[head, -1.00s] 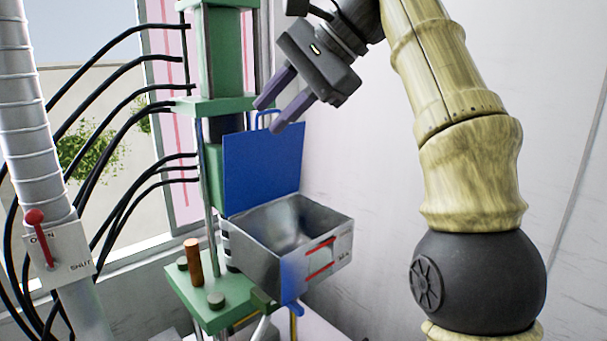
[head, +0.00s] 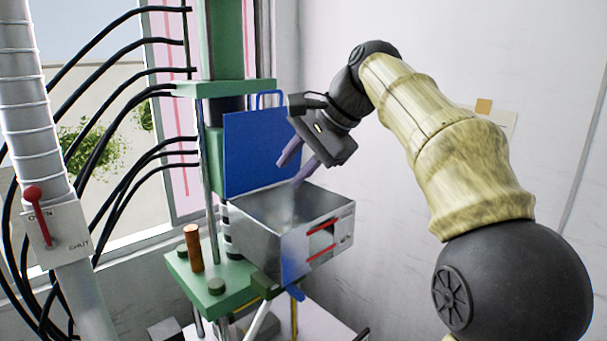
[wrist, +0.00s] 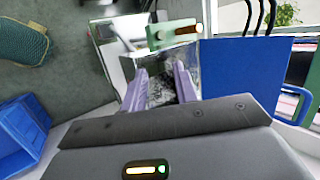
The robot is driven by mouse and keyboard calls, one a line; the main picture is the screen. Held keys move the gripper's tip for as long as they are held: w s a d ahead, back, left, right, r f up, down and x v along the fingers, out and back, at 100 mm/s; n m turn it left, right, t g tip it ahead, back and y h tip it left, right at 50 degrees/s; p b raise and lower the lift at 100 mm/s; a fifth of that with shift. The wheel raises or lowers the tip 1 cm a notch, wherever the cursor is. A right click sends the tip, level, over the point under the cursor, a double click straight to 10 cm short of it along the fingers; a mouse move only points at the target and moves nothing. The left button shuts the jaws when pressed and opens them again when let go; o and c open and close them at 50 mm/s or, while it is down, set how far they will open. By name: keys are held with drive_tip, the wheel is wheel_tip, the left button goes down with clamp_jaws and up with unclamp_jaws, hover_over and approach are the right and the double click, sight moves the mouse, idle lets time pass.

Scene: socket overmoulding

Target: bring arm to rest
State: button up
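My gripper (head: 290,172) is in the head view, above the right part of an open metal box (head: 262,210) and in front of a raised blue panel (head: 258,150). Its two purple fingers are spread apart and point down to the left. In the wrist view my gripper (wrist: 160,80) shows its fingers apart, with nothing held between them. Below them is the grey speckled inside of the metal box. The blue panel (wrist: 238,75) stands to the right of the fingers there.
A green press (head: 225,88) with black hoses stands behind the box. A red-handled lever (head: 35,200) is on a pipe at the left. A blue bin (wrist: 22,135) and a dark green object (wrist: 22,42) lie at the left of the wrist view.

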drive_tip(key=d+f+n+h+b, duration=0.1)
drive_tip(key=d+f+h+b, duration=0.2)
drive_tip(key=f, duration=1.1)
drive_tip(key=d+f+n+h+b, duration=0.1)
drive_tip(key=d+f+b, duration=0.35)
drive_tip(key=f, duration=0.95)
drive_tip(key=s+d+f+n+h+b, duration=0.1)
drive_tip(key=s+d+f+n+b, duration=0.1)
drive_tip(key=s+f, duration=0.6)
drive_tip(key=s+d+f+n+h+b, duration=0.1)
drive_tip(key=s+d+f+n, duration=0.3)
drive_tip(key=f, duration=1.2)
drive_tip(key=s+d+b, duration=0.1)
drive_tip(key=s+d, duration=0.2)
drive_tip(key=s, duration=0.2)
drive_tip(key=shift+s+f+g+h+b, duration=0.25)
drive_tip(key=shift+s+g+h+b, duration=0.05)
drive_tip(key=shift+g+h, duration=0.1)
drive_tip(key=shift+w, duration=0.1)
drive_tip(key=shift+s+d, duration=0.1)
drive_tip(key=shift+s, duration=0.1)
drive_tip(key=shift+w, duration=0.15)
